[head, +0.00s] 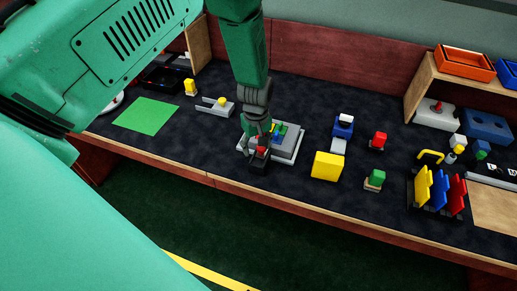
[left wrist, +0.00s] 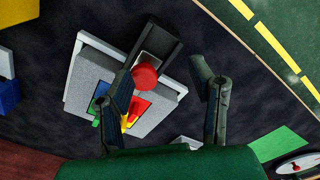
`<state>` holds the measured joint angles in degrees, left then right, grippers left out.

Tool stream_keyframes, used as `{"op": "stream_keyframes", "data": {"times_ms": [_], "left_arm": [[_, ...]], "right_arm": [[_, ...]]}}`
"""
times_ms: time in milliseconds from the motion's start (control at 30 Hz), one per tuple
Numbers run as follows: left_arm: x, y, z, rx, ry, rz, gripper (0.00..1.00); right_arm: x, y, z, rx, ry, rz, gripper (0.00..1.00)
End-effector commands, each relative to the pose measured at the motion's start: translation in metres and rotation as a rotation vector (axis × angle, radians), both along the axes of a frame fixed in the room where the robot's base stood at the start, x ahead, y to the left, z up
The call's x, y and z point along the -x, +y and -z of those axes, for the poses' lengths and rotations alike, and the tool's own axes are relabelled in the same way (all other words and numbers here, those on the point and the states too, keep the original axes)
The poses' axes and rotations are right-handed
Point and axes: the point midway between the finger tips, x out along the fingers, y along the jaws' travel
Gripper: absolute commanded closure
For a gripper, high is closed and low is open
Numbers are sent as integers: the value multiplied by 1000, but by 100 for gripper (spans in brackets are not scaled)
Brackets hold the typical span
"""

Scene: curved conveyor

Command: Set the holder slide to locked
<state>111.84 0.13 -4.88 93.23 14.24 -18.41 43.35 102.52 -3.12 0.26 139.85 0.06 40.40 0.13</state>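A dark rail (left wrist: 165,43) with a grey block and a round red knob (left wrist: 145,76) lies across a light grey plate (left wrist: 88,75) in the left wrist view. I take this to be the holder slide; no lock marking is legible. Green, yellow, red and blue pieces (left wrist: 138,107) sit beside the knob. My left gripper (left wrist: 165,72) is open, with the knob between its fingers in the picture, close to the left finger. Contact cannot be told. In the head view my left gripper (head: 257,150) points down over the plate (head: 287,151) and partly hides the slide. My right gripper is not in view.
A yellow block (head: 327,166) and a blue fixture (head: 343,126) stand right of the plate. A grey fixture with a yellow knob (head: 222,103) and a green mat (head: 146,114) are to the left. Yellow, blue and red panels (head: 438,190) stand far right. The table's front edge is close.

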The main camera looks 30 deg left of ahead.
Motion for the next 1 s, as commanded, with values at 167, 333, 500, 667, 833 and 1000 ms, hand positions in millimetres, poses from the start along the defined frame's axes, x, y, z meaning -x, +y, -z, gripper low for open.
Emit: {"op": "stream_keyframes", "data": {"times_ms": [167, 333, 500, 667, 833, 1000], "left_arm": [[0, -4, -16, -1, 1, 3, 51], [0, -6, -28, -1, 0, 4, 51], [0, -5, -40, 0, 1, 4, 51], [0, -4, -51, 1, 1, 4, 51], [0, -4, -63, 2, 1, 4, 51], [0, -5, -75, 1, 2, 4, 51]], "right_arm": [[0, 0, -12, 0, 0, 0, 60], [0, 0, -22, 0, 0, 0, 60], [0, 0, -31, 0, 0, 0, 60], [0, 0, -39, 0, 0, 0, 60], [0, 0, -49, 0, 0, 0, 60], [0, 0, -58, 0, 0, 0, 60]]}}
